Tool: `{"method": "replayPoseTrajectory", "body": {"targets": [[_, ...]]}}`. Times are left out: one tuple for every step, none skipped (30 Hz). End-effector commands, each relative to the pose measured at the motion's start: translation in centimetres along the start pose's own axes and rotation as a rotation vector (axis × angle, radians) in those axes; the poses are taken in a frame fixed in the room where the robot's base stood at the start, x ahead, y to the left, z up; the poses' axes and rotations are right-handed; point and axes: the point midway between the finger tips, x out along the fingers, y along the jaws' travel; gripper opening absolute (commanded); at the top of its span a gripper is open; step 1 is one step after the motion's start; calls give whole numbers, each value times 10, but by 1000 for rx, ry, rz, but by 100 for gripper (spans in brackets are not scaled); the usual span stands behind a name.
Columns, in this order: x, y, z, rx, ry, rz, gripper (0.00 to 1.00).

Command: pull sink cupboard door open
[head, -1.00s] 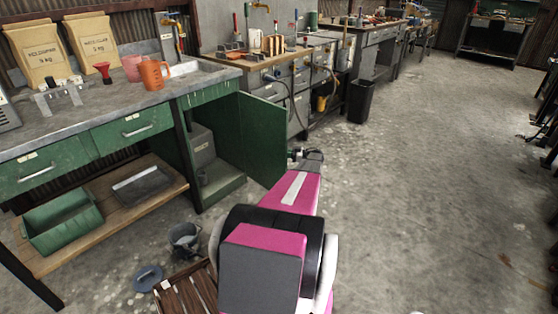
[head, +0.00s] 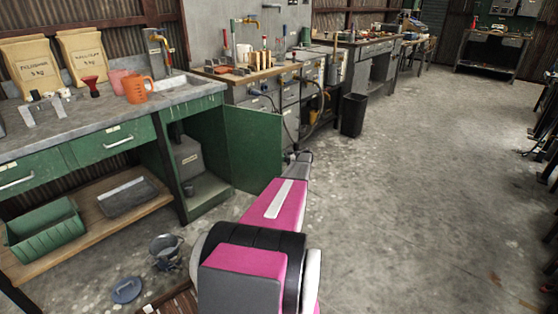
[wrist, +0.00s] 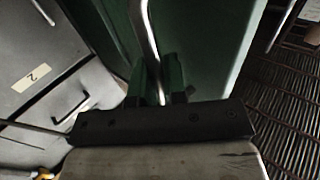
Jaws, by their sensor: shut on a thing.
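The green sink cupboard door (head: 253,148) stands wide open, swung out to the right of the cupboard. Inside the open cupboard a grey box (head: 188,160) and a small dark pot (head: 188,189) show. My gripper (head: 292,157) is at the door's free edge in the head view, its fingers mostly hidden. In the wrist view the fingers (wrist: 163,88) are shut on the door's metal bar handle (wrist: 150,35), with the green door panel (wrist: 215,50) behind it.
A dark bin (head: 353,114) stands beyond the door. The concrete floor (head: 420,190) to the right is clear.

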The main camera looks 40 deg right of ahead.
Motion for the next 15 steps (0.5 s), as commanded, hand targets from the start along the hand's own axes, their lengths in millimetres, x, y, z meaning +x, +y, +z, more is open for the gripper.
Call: {"method": "replayPoseTrajectory", "body": {"targets": [[2,0,0,5,0,0,0],[2,0,0,5,0,0,0],[2,1,0,5,0,0,0],[2,1,0,5,0,0,0],[2,1,0,5,0,0,22],[2,1,0,4,0,0,35],[2,1,0,4,0,0,36],[2,1,0,3,0,1,36],[2,1,0,3,0,1,36],[2,0,0,3,0,1,36],[2,0,0,2,0,1,36],[1,0,0,2,0,1,36],[1,0,0,2,0,1,36],[1,0,0,2,0,1,36],[1,0,0,1,0,1,36]]}}
